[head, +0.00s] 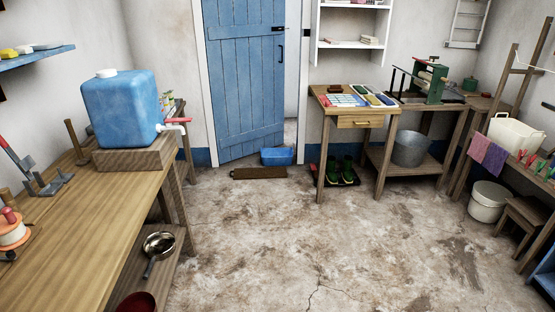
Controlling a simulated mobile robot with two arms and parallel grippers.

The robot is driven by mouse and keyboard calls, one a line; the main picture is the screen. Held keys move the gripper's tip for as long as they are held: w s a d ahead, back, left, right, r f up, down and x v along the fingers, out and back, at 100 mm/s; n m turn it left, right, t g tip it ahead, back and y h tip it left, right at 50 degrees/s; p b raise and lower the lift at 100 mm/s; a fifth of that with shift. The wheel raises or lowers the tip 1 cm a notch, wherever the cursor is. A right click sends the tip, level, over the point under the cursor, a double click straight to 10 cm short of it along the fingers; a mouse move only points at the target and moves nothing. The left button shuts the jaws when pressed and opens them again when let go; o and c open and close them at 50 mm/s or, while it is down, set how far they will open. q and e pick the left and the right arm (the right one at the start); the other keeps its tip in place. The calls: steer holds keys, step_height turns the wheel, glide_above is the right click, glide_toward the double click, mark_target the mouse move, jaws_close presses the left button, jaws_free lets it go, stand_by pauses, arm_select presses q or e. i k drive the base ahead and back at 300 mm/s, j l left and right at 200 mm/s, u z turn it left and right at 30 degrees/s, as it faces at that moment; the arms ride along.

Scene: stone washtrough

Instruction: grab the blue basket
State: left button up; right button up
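A small blue basket (277,157) sits upright on the floor at the foot of the blue door, in the gap beside the door's lower right corner. It looks like an open, shallow tub; its inside is too small to make out. A brown mat or board (259,173) lies on the floor just in front of it. Neither of my grippers shows in the head view.
A wooden bench (75,235) with a blue water container (120,108) runs along the left. A small wooden table (357,113) stands right of the basket, with dark boots (346,170) under it. The blue door (245,75) stands ajar. The middle floor (300,235) is clear.

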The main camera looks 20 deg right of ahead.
mark_target(277, 155)
steer(key=i+l+z, duration=0.2)
steer(key=i, duration=0.2)
steer(key=i+l+z, duration=0.25)
steer(key=i, duration=0.2)
steer(key=i+z, duration=0.2)
steer(key=i, duration=2)
steer(key=i+j+u, duration=0.1)
steer(key=i+u, duration=0.15)
steer(key=i, duration=0.4)
steer(key=i+l+u, duration=0.1)
steer(key=i+u, duration=0.15)
steer(key=i, duration=0.45)
steer(key=i+l+u, duration=0.25)
steer(key=i, duration=0.4)
steer(key=j, duration=0.1)
